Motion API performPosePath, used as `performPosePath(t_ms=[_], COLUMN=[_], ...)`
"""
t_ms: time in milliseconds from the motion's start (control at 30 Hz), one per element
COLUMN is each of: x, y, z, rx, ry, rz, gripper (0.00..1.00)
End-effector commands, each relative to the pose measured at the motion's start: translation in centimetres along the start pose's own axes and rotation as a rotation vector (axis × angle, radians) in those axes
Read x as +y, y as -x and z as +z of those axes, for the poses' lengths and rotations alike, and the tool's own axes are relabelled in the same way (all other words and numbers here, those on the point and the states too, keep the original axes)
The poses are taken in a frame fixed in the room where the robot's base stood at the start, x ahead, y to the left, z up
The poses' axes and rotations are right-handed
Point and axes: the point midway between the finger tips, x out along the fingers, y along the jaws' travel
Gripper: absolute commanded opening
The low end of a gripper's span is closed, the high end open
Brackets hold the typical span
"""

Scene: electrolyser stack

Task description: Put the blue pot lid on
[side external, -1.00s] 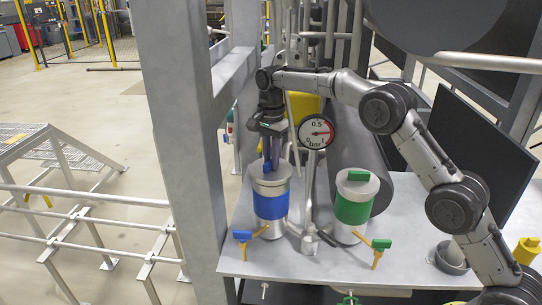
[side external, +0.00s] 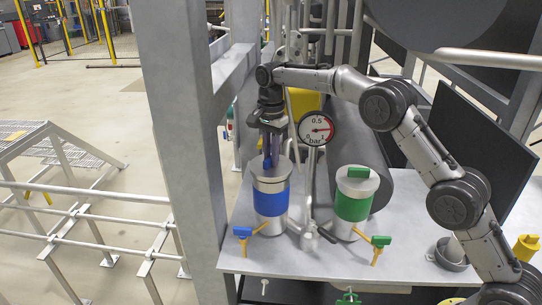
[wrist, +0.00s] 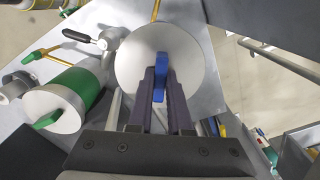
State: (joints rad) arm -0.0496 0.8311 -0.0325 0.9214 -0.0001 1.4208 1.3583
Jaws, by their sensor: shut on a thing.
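The blue pot (side external: 271,202), a grey cylinder with a blue band, stands upright on the grey table. Its round grey lid (side external: 283,171) is at the pot's top; I cannot tell whether it is fully seated. The lid's blue handle (side external: 267,163) is between the fingers of my gripper (side external: 272,150), which points down from above. In the wrist view, the lid (wrist: 135,65) hides the pot beneath, and my gripper (wrist: 161,85) is shut on the blue handle (wrist: 160,68).
A green-banded pot (side external: 353,205) with its lid on stands to the right. A pressure gauge (side external: 316,130) and pipework stand between and behind the pots. Blue (side external: 243,233) and green (side external: 380,241) valve handles sit in front. A thick grey post (side external: 180,140) is at left.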

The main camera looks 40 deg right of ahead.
Motion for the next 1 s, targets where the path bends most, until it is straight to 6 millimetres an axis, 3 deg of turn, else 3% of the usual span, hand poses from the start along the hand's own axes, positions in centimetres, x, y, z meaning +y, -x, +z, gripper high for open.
performPosePath(t_ms=[1000], x=[0.0], y=[-1.0], z=[0.0], rx=[0.000], ry=[0.000], rz=[-0.001], gripper=[0.00])
